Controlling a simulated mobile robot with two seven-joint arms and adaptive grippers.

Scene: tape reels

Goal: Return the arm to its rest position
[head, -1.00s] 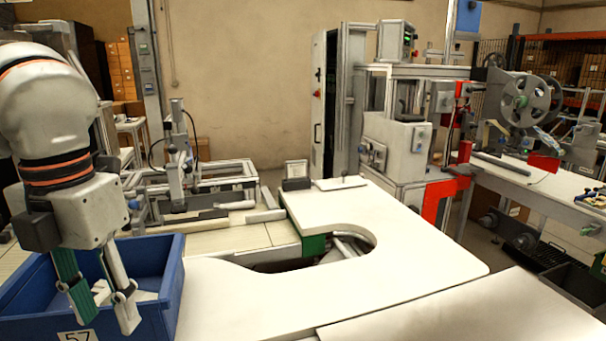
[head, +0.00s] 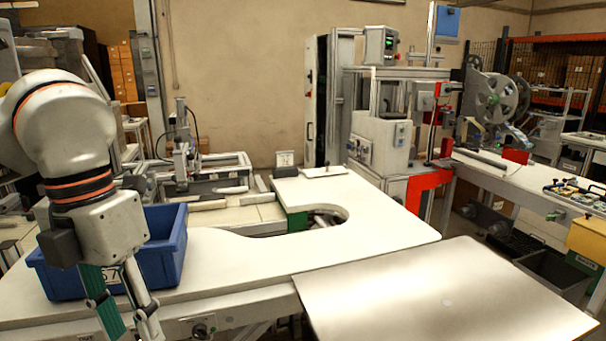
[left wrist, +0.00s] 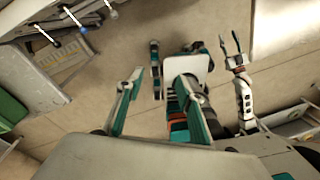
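My left arm comes in from the left in the head view, with its gripper (head: 134,322) pointing down in front of the blue bin (head: 172,252), outside its near wall. The fingertips are cut off by the bottom edge. In the left wrist view the left gripper's fingers (left wrist: 160,85) stand apart with nothing held between them. My right gripper (left wrist: 233,50) shows there, low over the floor, its two fingers spread and empty. It is not in the head view. The contents of the bin are hidden.
The white worktable (head: 235,255) with a curved cutout carries the bin. A bare metal panel (head: 440,300) sticks out at the front right. A machine with red parts (head: 385,140) and a reel (head: 495,98) stand farther back. Open floor (left wrist: 90,120) shows beneath the left gripper.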

